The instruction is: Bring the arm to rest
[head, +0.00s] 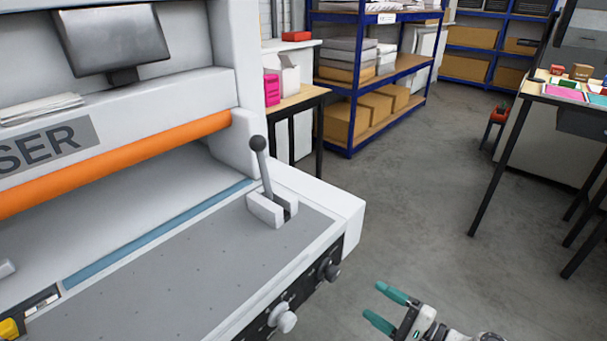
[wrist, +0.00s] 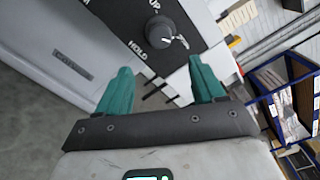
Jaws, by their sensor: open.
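My gripper (head: 386,308) shows at the bottom of the head view, right of the machine's front corner. Its two green fingers are apart with nothing between them. In the wrist view the gripper (wrist: 157,85) is also open and empty, with the machine's dark control panel and a knob (wrist: 160,30) beyond the fingertips. The grey-white machine (head: 345,210) fills the left of the head view. A lever with a dark ball top (head: 258,143) stands on its bed, and the gripper is apart from it.
Two knobs (head: 284,318) stick out of the machine's front panel. A table (head: 520,95) with coloured items stands at the right. Blue-framed shelves (head: 352,110) with boxes and a small table (head: 300,100) stand behind. The grey floor (head: 420,190) between them is clear.

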